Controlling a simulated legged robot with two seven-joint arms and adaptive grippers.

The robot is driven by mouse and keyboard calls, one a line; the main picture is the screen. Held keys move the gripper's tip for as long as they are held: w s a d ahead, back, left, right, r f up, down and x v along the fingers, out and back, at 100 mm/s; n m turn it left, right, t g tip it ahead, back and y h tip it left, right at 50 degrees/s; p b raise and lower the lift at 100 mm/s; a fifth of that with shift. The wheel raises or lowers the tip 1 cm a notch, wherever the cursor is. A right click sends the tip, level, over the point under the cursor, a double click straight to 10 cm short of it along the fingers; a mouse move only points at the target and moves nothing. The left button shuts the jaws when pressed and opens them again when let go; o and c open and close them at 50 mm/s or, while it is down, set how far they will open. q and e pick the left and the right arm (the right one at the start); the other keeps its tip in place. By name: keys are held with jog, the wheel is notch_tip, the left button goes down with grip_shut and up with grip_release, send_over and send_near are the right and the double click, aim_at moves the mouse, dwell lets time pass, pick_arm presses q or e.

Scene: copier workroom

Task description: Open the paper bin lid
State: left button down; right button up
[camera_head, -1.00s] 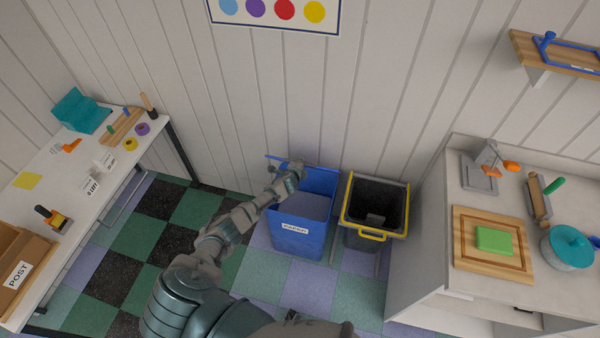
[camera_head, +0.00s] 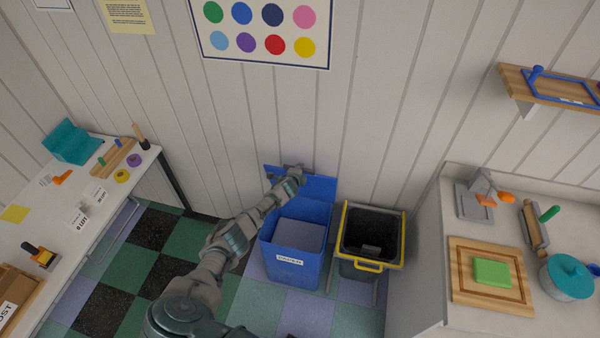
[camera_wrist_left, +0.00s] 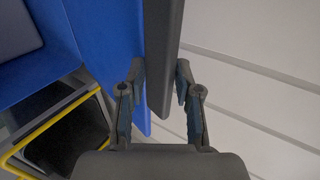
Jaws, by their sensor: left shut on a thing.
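The blue paper bin (camera_head: 293,262) stands on the floor against the wall, with a white label on its front. Its blue lid (camera_head: 318,187) stands raised at the back of the bin, near the wall, and the bin's inside (camera_head: 297,233) shows. My left gripper (camera_head: 292,170) is at the top edge of the lid. In the left wrist view my left gripper (camera_wrist_left: 160,85) is shut on the lid, with a dark edge strip (camera_wrist_left: 166,60) and the blue panel (camera_wrist_left: 118,40) between its fingers. My right gripper is not in view.
A dark bin with a yellow rim (camera_head: 370,237) stands just right of the paper bin. A white table (camera_head: 75,215) with small items is at the left. A counter (camera_head: 470,320) with a cutting board (camera_head: 490,290) is at the right. Checkered floor is free left of the bin.

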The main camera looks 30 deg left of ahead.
pick_arm(q)
jog(key=shift+s+a+f, duration=0.3)
jog(key=shift+a+f, duration=0.05)
jog(key=shift+f, duration=0.15)
jog(key=c, duration=1.2)
grip_release()
jog(key=shift+o, duration=0.2)
jog(key=shift+w+a+f, duration=0.15)
jog(key=shift+w+a, duration=0.05)
jog(key=shift+w, duration=0.2)
jog(key=shift+d, duration=0.25)
jog(key=v, duration=1.1)
jog(key=shift+s+r, duration=0.25)
jog(key=shift+s, duration=0.1)
